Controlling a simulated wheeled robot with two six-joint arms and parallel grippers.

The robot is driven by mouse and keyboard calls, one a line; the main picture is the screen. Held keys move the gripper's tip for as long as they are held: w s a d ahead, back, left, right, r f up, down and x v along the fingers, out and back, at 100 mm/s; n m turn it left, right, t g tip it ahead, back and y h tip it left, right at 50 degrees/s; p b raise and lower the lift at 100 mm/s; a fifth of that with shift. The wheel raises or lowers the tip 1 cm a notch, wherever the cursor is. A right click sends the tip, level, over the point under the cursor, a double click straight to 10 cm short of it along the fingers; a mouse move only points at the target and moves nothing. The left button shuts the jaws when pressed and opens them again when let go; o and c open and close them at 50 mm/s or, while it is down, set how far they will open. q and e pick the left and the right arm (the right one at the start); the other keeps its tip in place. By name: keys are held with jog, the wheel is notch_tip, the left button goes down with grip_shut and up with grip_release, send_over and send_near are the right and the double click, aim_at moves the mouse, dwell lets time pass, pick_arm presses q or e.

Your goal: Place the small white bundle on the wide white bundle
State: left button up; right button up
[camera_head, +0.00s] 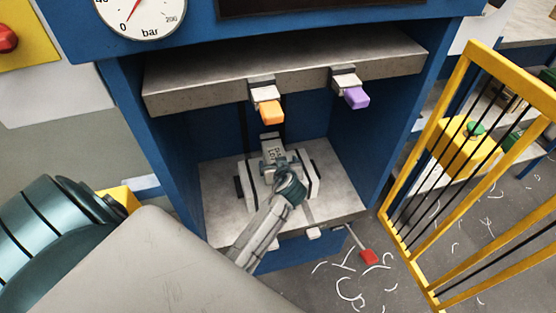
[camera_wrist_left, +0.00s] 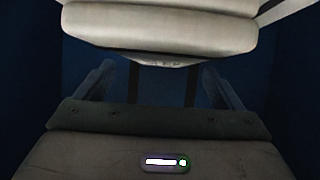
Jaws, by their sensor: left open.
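The wide white bundle (camera_head: 302,182), with dark straps, lies on the grey lower plate inside the blue press. My left gripper (camera_head: 274,160) is over its middle, with the wrist hiding part of it. A small pale block with dark lettering (camera_head: 272,146) shows at the gripper's far end; I cannot tell whether it is the small white bundle. In the left wrist view my left gripper (camera_wrist_left: 158,78) has its fingers apart with nothing visible between them. A pale, rounded body (camera_wrist_left: 160,28) fills the top of that view; which bundle it is, I cannot tell. My right gripper is out of view.
The grey upper plate (camera_head: 205,82) hangs above, with an orange clamp tab (camera_head: 268,110) and a purple one (camera_head: 356,97). A red-tipped lever (camera_head: 368,256) sticks out at the front right. A yellow barred gate (camera_head: 392,222) stands at the right. Scraps litter the floor.

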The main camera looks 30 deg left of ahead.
pick_arm(q)
jog(key=p+v, duration=0.3)
jog(key=v, duration=0.7)
jog(key=shift+s+d+r, duration=0.15)
